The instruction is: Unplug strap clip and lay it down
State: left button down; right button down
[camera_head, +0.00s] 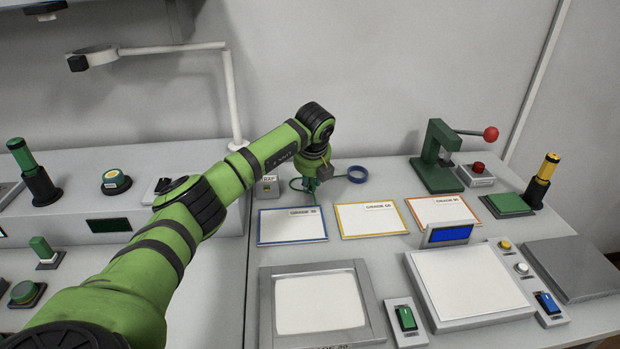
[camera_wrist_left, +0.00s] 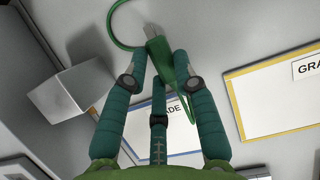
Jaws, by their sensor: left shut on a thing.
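My left gripper (camera_head: 312,180) reaches down at the back of the bench, behind the blue-edged card. In the left wrist view the gripper (camera_wrist_left: 160,68) is shut on the green strap clip (camera_wrist_left: 158,58), whose grey tip points up in that picture. A thin green cord (camera_wrist_left: 113,22) curves around beside the clip, and part of the cord (camera_head: 293,184) shows left of the gripper in the head view. A small grey box (camera_head: 267,188) stands just left of the gripper; the same box (camera_wrist_left: 72,93) appears apart from the clip. My right gripper is out of view.
Three grade cards, blue-edged (camera_head: 291,226), yellow-edged (camera_head: 370,219) and orange-edged (camera_head: 440,210), lie in front. A green press (camera_head: 438,158) stands farther right. A lamp post (camera_head: 233,100) rises behind my arm.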

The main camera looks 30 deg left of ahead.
pick_arm(q)
jog(key=shift+f+b, duration=0.6)
jog(key=shift+f, duration=0.55)
jog(key=c, duration=0.9)
grip_release()
jog(key=shift+r, duration=0.1)
jog(key=shift+p+v, duration=1.05)
jog(key=shift+v, duration=0.05)
jog(key=shift+s+r, duration=0.15)
jog(key=shift+r, duration=0.25)
jog(key=shift+d+f, duration=0.1)
jog(key=v, duration=1.2)
